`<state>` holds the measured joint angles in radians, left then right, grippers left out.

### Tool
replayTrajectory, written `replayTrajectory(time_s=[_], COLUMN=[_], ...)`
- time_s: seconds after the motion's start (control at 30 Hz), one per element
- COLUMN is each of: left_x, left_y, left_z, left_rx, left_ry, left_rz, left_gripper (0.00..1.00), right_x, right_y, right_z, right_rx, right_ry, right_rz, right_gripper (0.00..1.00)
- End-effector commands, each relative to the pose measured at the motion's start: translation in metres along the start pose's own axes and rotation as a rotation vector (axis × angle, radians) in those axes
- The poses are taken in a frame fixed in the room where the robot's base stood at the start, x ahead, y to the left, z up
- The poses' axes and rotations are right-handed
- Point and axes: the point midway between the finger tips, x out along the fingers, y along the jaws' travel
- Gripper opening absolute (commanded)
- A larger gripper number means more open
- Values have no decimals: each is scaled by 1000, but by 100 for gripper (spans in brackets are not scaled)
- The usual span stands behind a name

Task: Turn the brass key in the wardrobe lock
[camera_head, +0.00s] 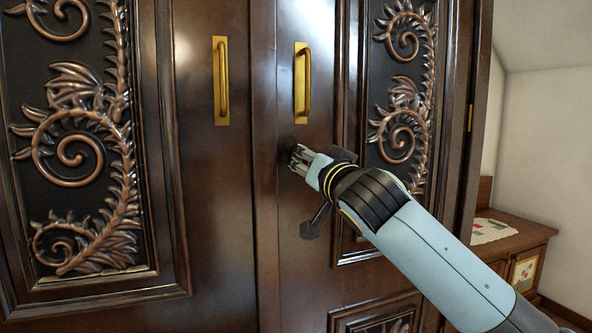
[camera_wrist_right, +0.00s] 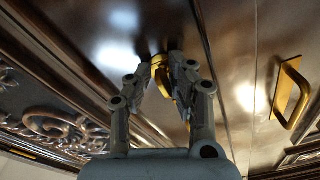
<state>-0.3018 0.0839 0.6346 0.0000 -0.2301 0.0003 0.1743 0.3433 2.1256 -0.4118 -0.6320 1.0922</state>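The dark wooden wardrobe (camera_head: 222,210) fills most of the head view, with both doors closed. My right gripper (camera_head: 297,160) reaches the right door below its brass handle, near the inner edge. In the right wrist view, the gripper's fingertips (camera_wrist_right: 167,68) close on both sides of the brass key (camera_wrist_right: 163,88), right at the door surface. The key shows only in part between the fingers, and the lock behind it is mostly hidden. In the head view the gripper covers the key. My left gripper is not in view.
Two upright brass handles, the left one (camera_head: 221,82) and the right one (camera_head: 301,84), stand out above the gripper. Carved copper-coloured scroll panels (camera_head: 75,150) decorate the doors. A low wooden cabinet (camera_head: 510,240) with a white cloth stands to the right of the wardrobe.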

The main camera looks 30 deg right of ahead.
Motion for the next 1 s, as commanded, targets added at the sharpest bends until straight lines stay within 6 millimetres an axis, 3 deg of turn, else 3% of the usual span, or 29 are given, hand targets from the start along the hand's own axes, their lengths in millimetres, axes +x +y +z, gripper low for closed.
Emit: replayTrajectory(time_s=[0.1,0.47,0.67,1.0], left_x=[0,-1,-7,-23], left_y=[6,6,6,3], left_z=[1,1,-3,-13], left_rx=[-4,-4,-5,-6], left_ry=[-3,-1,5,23], left_rz=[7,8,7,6], left_gripper=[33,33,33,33], right_x=[0,0,0,0], right_y=[0,-1,-2,-3], right_z=[0,-2,-4,-5], right_rx=[-1,-44,-273,-844], right_ry=[1,4,5,5], right_rz=[-1,-3,-3,0], right_gripper=[34,34,34,34])
